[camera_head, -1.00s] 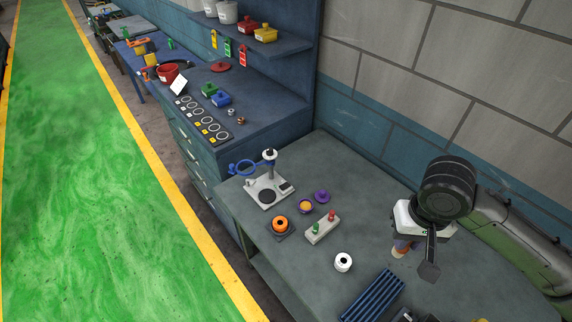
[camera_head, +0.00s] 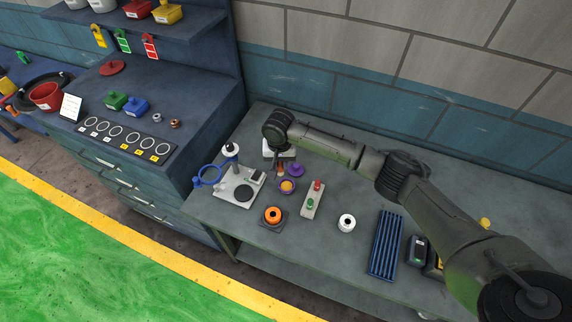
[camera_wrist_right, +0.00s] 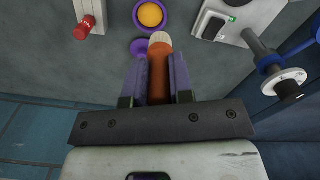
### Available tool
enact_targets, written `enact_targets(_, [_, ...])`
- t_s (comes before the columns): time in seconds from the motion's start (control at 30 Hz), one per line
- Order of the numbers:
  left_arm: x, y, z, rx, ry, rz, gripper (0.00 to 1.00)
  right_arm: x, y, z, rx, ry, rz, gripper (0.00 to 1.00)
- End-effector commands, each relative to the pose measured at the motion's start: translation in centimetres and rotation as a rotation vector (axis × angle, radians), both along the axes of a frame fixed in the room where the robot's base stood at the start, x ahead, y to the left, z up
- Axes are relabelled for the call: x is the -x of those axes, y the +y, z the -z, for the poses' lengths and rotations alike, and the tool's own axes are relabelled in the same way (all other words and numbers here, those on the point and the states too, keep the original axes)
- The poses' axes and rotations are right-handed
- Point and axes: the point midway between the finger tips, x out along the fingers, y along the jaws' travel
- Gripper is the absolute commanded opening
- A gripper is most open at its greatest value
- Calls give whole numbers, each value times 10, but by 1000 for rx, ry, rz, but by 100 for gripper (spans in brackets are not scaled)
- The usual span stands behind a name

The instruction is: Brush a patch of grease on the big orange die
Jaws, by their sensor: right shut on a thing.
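The orange die (camera_head: 272,214) is a ring with a dark hole on a dark square base, near the bench's front edge. The open purple pot (camera_head: 287,186) holds yellow-orange grease; its purple lid (camera_head: 295,170) lies behind it. My right gripper (camera_head: 280,165) is over the back of the bench, just behind the pot, and is shut on the brush (camera_head: 281,172). In the right wrist view the brush (camera_wrist_right: 159,75) has an orange-brown handle between the fingers and a pale tip pointing towards the pot (camera_wrist_right: 151,14). I cannot tell whether the tip touches anything. My left gripper is out of view.
A white stand (camera_head: 226,193) with a blue ring is left of the pot. A switch box (camera_head: 313,200) with red and green buttons is right of it. A white spool (camera_head: 347,223) and blue ribbed rack (camera_head: 386,245) stand farther right. A blue cabinet (camera_head: 190,130) borders the bench.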

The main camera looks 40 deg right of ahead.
Motion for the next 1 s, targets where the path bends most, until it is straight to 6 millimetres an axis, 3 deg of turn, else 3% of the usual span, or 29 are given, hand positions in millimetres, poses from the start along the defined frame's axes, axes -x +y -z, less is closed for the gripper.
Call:
enact_targets(0.2, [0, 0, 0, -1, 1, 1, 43, 5, -22, 31, -1, -1, 68, 0])
enact_targets(0.47, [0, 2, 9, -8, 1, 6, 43, 5, -26, 43, 0, -3, 78, 0])
enact_targets(1.0, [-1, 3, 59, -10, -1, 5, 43, 6, -25, 84, -1, -2, 77, 0])
